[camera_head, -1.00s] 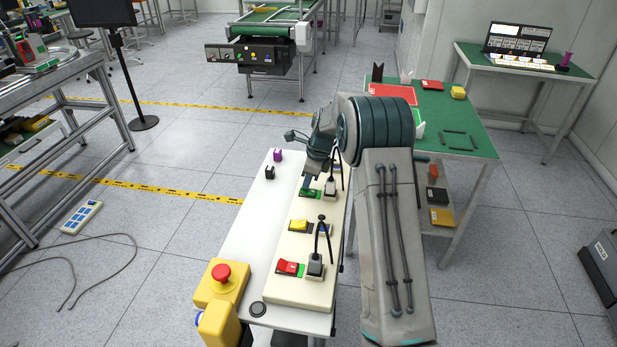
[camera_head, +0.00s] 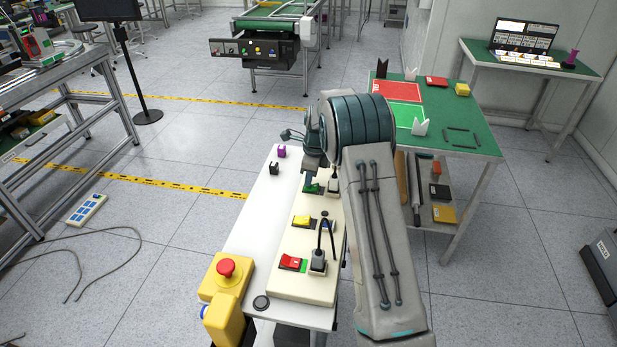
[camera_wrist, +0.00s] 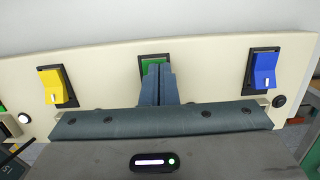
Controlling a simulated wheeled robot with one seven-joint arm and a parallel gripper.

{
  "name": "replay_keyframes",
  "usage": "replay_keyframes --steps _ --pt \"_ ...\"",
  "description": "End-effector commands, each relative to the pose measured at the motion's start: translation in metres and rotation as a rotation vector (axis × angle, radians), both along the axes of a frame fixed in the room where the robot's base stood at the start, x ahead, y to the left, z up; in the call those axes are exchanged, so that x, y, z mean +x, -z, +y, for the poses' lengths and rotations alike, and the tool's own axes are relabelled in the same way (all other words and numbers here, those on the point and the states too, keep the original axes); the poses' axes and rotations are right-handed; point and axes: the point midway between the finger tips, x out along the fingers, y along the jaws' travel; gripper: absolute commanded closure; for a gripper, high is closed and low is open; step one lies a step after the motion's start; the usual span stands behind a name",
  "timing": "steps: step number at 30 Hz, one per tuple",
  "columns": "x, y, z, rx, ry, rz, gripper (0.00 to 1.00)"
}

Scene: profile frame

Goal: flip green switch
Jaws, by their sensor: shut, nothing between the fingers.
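The green switch (camera_wrist: 153,61) sits in a dark frame on the cream panel (camera_wrist: 207,58), between the yellow and blue switches in the wrist view. My gripper (camera_wrist: 158,70) is shut and empty, with its fingertips over the front of the green switch and hiding most of it. I cannot tell whether the fingers touch it. In the head view the green switch (camera_head: 312,188) is at the far end of the panel (camera_head: 285,283), with my gripper (camera_head: 312,178) right at it.
A yellow switch (camera_wrist: 51,86) and a blue switch (camera_wrist: 263,72) flank the green one. Nearer on the panel is a red switch (camera_head: 292,262) beside a black plug (camera_head: 318,262). A yellow emergency-stop box (camera_head: 212,288) stands at the near left. The white table's left side is mostly clear.

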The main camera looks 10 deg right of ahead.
Motion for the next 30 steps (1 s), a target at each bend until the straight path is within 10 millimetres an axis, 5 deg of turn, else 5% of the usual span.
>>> replay_keyframes --steps 7,17,30 --pt "-0.011 0.010 -0.023 -0.010 0.012 0.027 1.00" --pt "-0.011 0.008 -0.023 -0.013 0.011 0.024 1.00" --pt "-0.011 -0.065 -0.025 -0.007 0.007 0.005 1.00"
